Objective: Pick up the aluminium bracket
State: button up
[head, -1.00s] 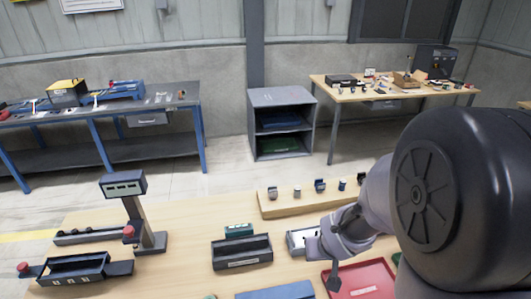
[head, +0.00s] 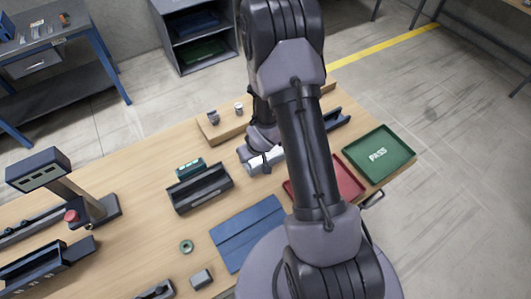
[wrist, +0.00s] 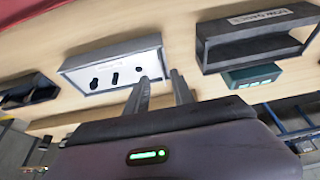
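A small grey metallic block (head: 201,279) lies near the front edge of the bench in the head view. It could be the aluminium bracket, but its shape is too small to tell for sure. It is not seen in the wrist view. My gripper (wrist: 160,82) shows two fingers held apart in the wrist view, with nothing seen between them. In the head view it is partly hidden by my arm, at the back of the bench beside a light tray (head: 262,163). In the wrist view that light tray (wrist: 112,68) holds several dark parts. The grey block is well away from my gripper.
A dark bin (head: 200,188), a teal box (head: 190,168), a blue mat (head: 247,232) and a green ring (head: 186,246) lie on the bench. A red tray (head: 346,180) and a green PASS tray (head: 378,155) are at right. A post fixture (head: 95,207) stands at left.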

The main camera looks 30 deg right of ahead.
jog(key=x, duration=0.5)
jog(key=shift+w+a+f, duration=0.1)
jog(key=shift+w+a, duration=0.05)
jog(key=shift+w, duration=0.35)
jog(key=shift+s, duration=0.15)
jog(key=shift+c, duration=0.9)
grip_shut()
